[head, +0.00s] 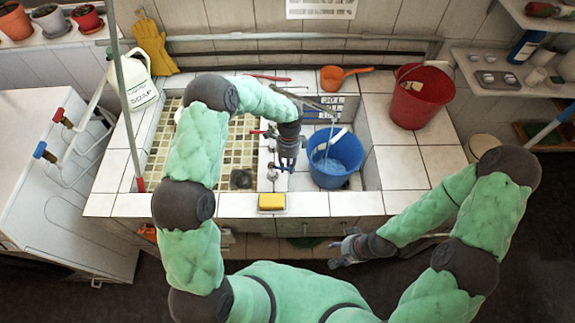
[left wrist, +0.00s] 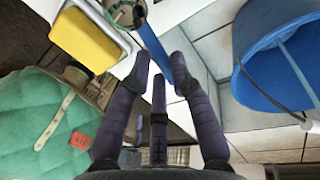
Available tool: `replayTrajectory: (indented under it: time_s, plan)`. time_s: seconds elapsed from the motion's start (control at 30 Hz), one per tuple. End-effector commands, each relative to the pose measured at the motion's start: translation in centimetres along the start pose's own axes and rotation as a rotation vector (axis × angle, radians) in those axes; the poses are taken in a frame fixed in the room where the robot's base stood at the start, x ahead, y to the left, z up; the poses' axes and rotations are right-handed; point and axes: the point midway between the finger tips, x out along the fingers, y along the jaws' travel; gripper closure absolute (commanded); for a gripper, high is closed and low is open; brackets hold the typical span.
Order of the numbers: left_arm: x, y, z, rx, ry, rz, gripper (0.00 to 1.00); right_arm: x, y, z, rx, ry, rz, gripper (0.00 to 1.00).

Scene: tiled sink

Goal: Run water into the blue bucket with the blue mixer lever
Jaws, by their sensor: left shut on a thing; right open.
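The blue bucket (head: 345,151) stands in the right basin of the tiled sink, beside the mixer; it fills the right side of the left wrist view (left wrist: 262,62). My left gripper (head: 283,165) is at the mixer, left of the bucket. In the left wrist view its fingers (left wrist: 160,85) are shut around the blue mixer lever (left wrist: 154,44). The metal mixer body (left wrist: 125,12) is at the top there. My right gripper (head: 343,252) is open and empty in front of the sink.
A yellow sponge (head: 271,201) lies on the front ledge. The red bucket (head: 419,95) and an orange scoop (head: 343,77) stand on the tiles behind right. A soap jug (head: 138,84) is at the left. The left basin (head: 238,150) is empty.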

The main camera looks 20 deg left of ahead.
Motion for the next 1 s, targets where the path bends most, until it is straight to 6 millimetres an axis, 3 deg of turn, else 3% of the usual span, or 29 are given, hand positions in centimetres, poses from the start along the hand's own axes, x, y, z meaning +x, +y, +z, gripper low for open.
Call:
replayTrajectory:
  time_s: [0.27, 0.57, 0.6, 0.67, 1.0]
  plan:
    - [-0.13, -1.15, 0.16, -0.182, 0.037, -0.001, 1.00, 1.02, 0.36, -0.04, 0.000, 0.000, 0.000, 0.45]
    - [-0.28, -1.20, 0.15, -0.196, 0.040, -0.001, 1.00, 0.95, 0.34, -0.04, 0.000, 0.000, 0.000, 0.45]
    - [-0.28, -1.21, 0.15, -0.196, 0.040, -0.002, 0.67, 0.94, 0.34, -0.04, 0.000, 0.000, 0.000, 0.45]
    - [-0.29, -1.22, 0.14, -0.195, 0.040, -0.002, 0.54, 0.94, 0.34, -0.04, 0.000, 0.000, 0.000, 0.45]
    - [-0.38, -1.18, 0.13, -0.193, 0.039, -0.001, 0.54, 0.95, 0.34, -0.05, 0.000, 0.000, 0.000, 0.45]
